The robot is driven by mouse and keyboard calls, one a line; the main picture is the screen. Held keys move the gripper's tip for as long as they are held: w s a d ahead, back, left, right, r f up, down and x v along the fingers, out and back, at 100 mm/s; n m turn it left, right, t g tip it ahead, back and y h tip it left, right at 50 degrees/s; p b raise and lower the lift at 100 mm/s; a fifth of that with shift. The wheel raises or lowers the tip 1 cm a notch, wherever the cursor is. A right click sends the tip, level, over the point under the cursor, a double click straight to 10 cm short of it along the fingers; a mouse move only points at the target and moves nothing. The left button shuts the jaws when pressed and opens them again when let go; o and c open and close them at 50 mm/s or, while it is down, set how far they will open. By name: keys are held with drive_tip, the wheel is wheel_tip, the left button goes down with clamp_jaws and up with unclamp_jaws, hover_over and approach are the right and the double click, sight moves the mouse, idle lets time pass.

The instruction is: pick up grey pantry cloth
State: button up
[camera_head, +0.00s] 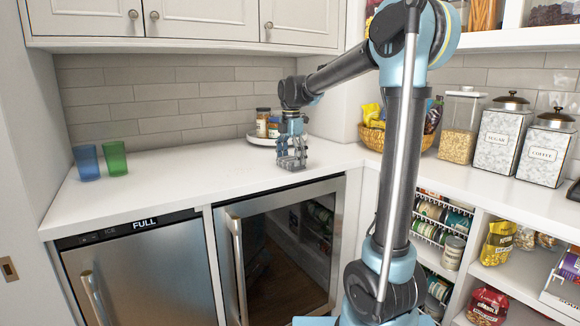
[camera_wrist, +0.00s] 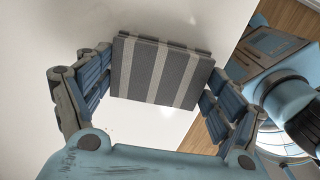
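The grey pantry cloth (camera_wrist: 161,70), a folded square with grey and pale stripes, lies between the two fingers of my gripper (camera_wrist: 160,66) in the wrist view. One blue-grey finger is at its left edge and the other at its right edge. The fingers are apart by about the cloth's width; whether they press on it or only flank it is not clear. In the head view my gripper (camera_head: 291,163) points down at the white counter, near its front edge, and largely hides the cloth.
The white counter (camera_head: 190,175) is clear around my gripper. A blue cup (camera_head: 87,162) and a green cup (camera_head: 115,158) stand at left. Jars (camera_head: 262,122) on a tray stand just behind my gripper. A snack basket (camera_head: 372,137) and canisters (camera_head: 502,137) stand at right.

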sight(291, 159)
drive_tip(key=shift+r, duration=0.1)
drive_tip(key=shift+c, duration=0.3)
wheel_tip(291, 159, up, 10)
idle(0.5)
